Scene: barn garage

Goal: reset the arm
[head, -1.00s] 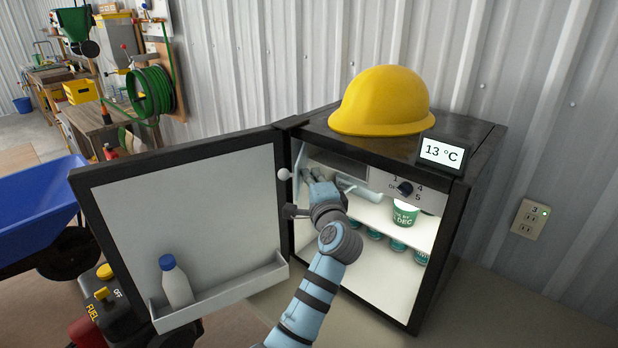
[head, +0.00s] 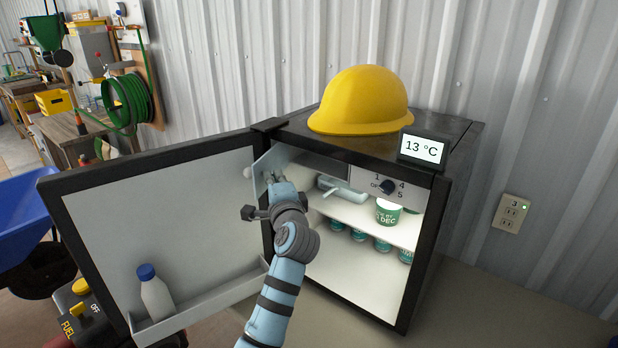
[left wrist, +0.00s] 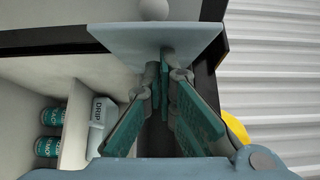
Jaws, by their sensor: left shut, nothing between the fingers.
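My left gripper (head: 272,180) is shut and empty at the upper left of the open fridge's mouth. In the left wrist view its closed fingers (left wrist: 163,75) point at a pale blue flap (left wrist: 150,42) with a round knob (left wrist: 153,9). The fingertips are close to the flap; I cannot tell if they touch it. In the head view the flap (head: 268,160) stands swung out from the freezer compartment, partly behind my gripper. My right gripper is not in view.
The fridge door (head: 150,215) stands wide open left of my arm, a bottle (head: 155,292) in its rack. Inside are a drip tray (head: 338,190), a green tub (head: 388,211) and cans. A dial (head: 388,187) sits upper right. A yellow helmet (head: 360,102) and a 13 °C display (head: 422,149) are on top.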

